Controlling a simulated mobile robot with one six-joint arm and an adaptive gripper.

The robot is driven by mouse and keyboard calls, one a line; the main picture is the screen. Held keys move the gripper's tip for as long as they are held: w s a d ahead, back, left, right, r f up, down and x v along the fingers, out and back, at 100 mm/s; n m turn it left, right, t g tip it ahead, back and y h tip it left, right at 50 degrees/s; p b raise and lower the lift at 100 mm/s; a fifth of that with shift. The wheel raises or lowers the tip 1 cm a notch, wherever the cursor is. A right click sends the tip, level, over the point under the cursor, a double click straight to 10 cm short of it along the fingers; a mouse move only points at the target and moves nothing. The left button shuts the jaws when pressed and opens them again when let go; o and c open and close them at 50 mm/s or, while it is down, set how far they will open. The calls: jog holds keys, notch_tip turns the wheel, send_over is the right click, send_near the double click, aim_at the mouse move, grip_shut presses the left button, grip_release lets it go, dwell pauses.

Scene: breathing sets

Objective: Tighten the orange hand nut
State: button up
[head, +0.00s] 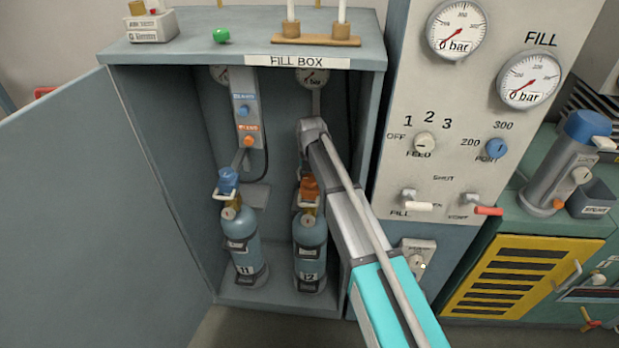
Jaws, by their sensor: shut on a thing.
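The orange hand nut (309,187) sits at the top of the blue-grey cylinder marked 12 (310,238), upright in the right half of the open fill box. My arm reaches in from the lower right, and its wrist is above this cylinder. My gripper (307,174) points down at the orange nut and is shut on it. The fingers are small and partly hidden by my arm, so their exact grip on the nut is hard to see.
Cylinder 11 (241,240), with a blue hand nut (228,180), stands to the left in the same box. The box door (90,200) is open at the left. A control panel (465,130) with gauges, knobs and levers stands close on the right.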

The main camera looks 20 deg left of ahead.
jog(key=shift+n, duration=1.6)
jog(key=o, duration=1)
jog(key=shift+m, duration=0.4)
